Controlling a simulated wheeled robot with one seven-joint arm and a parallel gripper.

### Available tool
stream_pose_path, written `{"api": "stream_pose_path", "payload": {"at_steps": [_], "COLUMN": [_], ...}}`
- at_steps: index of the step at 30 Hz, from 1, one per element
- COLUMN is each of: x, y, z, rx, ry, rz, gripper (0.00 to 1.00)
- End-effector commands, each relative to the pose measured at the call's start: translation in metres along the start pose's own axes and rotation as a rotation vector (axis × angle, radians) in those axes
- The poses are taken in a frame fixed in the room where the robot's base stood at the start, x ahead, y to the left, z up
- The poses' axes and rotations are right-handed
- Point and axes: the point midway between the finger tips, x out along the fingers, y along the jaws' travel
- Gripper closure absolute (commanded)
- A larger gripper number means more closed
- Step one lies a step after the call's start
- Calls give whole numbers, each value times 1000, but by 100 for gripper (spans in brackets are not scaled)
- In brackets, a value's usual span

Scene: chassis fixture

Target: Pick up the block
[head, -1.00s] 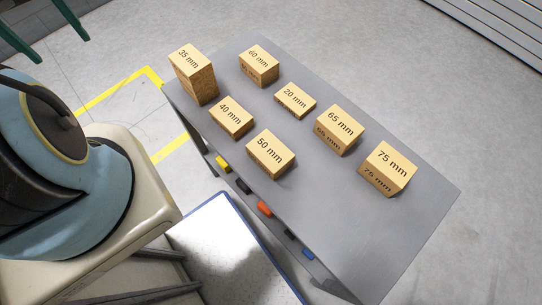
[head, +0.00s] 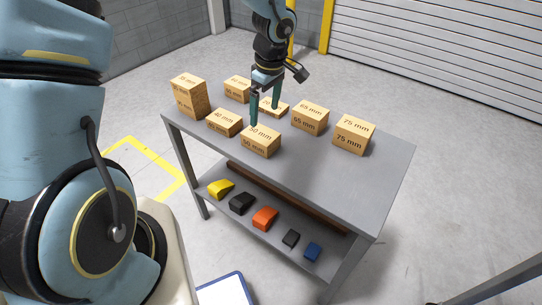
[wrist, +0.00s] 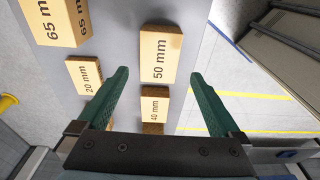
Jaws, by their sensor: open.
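Several wooden blocks with printed sizes stand on the grey table. The 50 mm block (head: 260,142) is at the near edge, with the 40 mm block (head: 224,123) left of it. The 20 mm block (head: 284,109) is behind and partly hidden by my gripper (head: 265,115). My gripper is open and empty, pointing down above the blocks. In the wrist view, the 50 mm block (wrist: 160,57) shows between my fingertips, the 40 mm block (wrist: 154,106) is nearer the palm, and the 20 mm block (wrist: 86,75) is left of the left finger. I see no contact.
The 35 mm (head: 188,98), 60 mm (head: 237,89), 65 mm (head: 310,119) and 75 mm (head: 353,135) blocks stand around on the grey table (head: 300,165). A lower shelf holds several coloured pieces, including an orange one (head: 264,218). The table's right end is clear.

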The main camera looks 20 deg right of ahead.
Motion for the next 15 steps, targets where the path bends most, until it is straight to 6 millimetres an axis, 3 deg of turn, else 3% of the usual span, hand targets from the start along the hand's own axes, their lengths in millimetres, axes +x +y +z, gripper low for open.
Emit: {"api": "stream_pose_path", "payload": {"at_steps": [9,15], "x": [45,56], "y": [-1,-1], "z": [0,-2], "rx": [-4,-4], "ry": [-2,-1], "rz": [-4,-2], "gripper": [0,0]}}
